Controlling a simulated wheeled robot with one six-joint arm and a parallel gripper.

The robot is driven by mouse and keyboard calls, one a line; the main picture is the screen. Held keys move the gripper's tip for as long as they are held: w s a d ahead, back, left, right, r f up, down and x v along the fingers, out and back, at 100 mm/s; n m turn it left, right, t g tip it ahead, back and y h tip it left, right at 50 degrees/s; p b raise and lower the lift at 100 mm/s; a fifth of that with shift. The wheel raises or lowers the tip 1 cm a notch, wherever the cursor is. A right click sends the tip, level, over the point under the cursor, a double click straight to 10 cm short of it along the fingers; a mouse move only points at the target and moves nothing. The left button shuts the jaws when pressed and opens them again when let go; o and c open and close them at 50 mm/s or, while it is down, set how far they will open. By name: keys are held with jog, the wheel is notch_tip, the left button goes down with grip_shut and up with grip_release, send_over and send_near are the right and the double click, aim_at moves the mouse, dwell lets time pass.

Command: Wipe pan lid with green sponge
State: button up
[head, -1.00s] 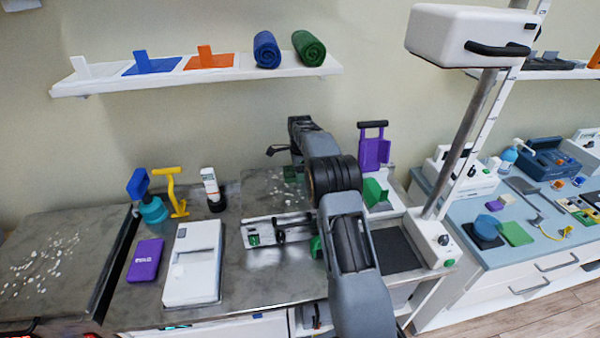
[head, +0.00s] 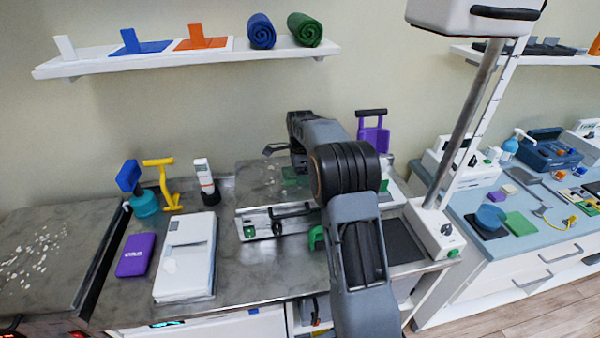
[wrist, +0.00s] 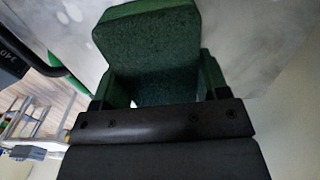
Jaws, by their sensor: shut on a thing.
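A green sponge (wrist: 150,40) fills the middle of the wrist view. A little green shows below the wrist there. A grey speckled flat panel (head: 257,175) lies by the wrist. I cannot make out for sure which thing is the pan lid.
A metal tray-like unit (head: 262,226) with dark handles lies in front of my wrist. A tall column (head: 465,125) rises right. A shelf (head: 100,62) hangs above.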

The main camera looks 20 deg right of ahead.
aim_at(303, 192)
jog(key=shift+s+a+r+b, duration=0.1)
jog(key=shift+s+a+b, duration=0.1)
jog(key=shift+s+b, duration=0.5)
jog(key=shift+s+a+b, duration=0.15)
jog(key=shift+s+b, duration=0.1)
jog(key=shift+s, duration=0.75)
jog(key=shift+s+a+b, duration=0.15)
jog(key=shift+s+b, duration=0.3)
jog(key=shift+s, duration=0.35)
jog(key=shift+s+a+b, duration=0.15)
jog(key=shift+s+b, duration=0.3)
jog(key=shift+s, duration=0.35)
jog(key=shift+a, duration=0.2)
